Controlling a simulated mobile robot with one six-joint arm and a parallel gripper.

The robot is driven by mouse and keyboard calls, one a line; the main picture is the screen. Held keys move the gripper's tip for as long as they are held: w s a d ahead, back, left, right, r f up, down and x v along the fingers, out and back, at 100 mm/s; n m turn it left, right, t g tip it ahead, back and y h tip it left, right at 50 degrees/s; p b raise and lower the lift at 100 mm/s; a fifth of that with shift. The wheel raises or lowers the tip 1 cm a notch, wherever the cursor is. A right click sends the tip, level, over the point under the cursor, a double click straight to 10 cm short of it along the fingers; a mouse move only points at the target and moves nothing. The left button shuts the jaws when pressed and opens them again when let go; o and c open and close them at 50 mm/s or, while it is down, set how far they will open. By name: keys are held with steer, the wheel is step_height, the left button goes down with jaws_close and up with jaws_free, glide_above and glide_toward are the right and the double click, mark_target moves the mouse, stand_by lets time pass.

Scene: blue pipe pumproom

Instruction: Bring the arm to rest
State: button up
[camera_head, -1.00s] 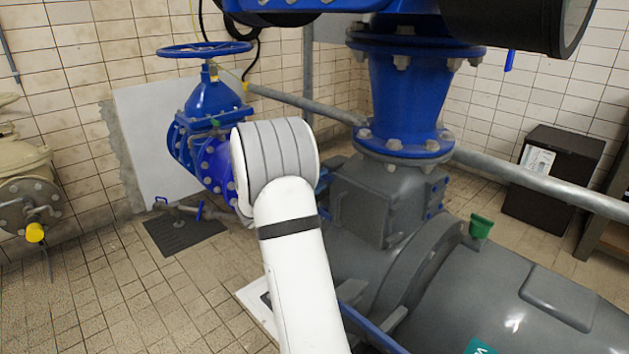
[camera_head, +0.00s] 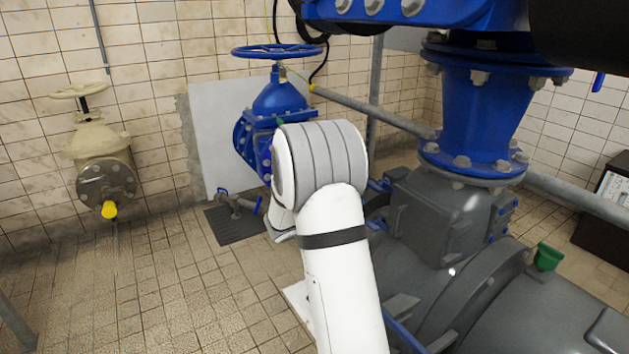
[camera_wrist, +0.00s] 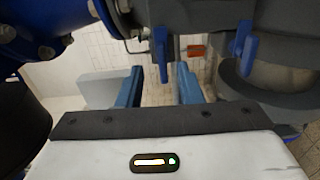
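My white arm (camera_head: 335,250) reaches up and forward in the head view, with its grey-banded joint (camera_head: 325,155) in front of the blue gate valve. My gripper is hidden behind that joint there. A blue lever handle (camera_wrist: 161,55) lies just beyond the fingers, and another blue lever (camera_wrist: 245,42) is to the right. I cannot tell whether the fingers touch anything.
The blue gate valve with its handwheel (camera_head: 280,52) stands by the wall. A large grey pump body (camera_head: 440,215) with a blue pipe (camera_head: 475,115) fills the right. A beige valve (camera_head: 98,150) is at left.

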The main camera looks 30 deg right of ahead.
steer(key=s+a+r+m+g+y+p, duration=0.25)
steer(key=s+a+r+y+p, duration=0.6)
steer(key=s+r+p, duration=0.55)
steer(key=s+a+r+n+t+y+p, duration=0.1)
steer(key=s+a+r+y+p, duration=0.3)
steer(key=a, duration=0.6)
steer(key=s+a+r+t+y+p, duration=0.2)
steer(key=s+a+r+y+p, duration=0.3)
steer(key=a, duration=0.4)
steer(key=shift+s+a+r+n+p, duration=0.15)
steer(key=shift+s+a+n+p, duration=0.2)
steer(key=shift+s+p, duration=0.7)
steer(key=shift+s+t+y, duration=0.1)
steer(key=shift+t+y, duration=0.15)
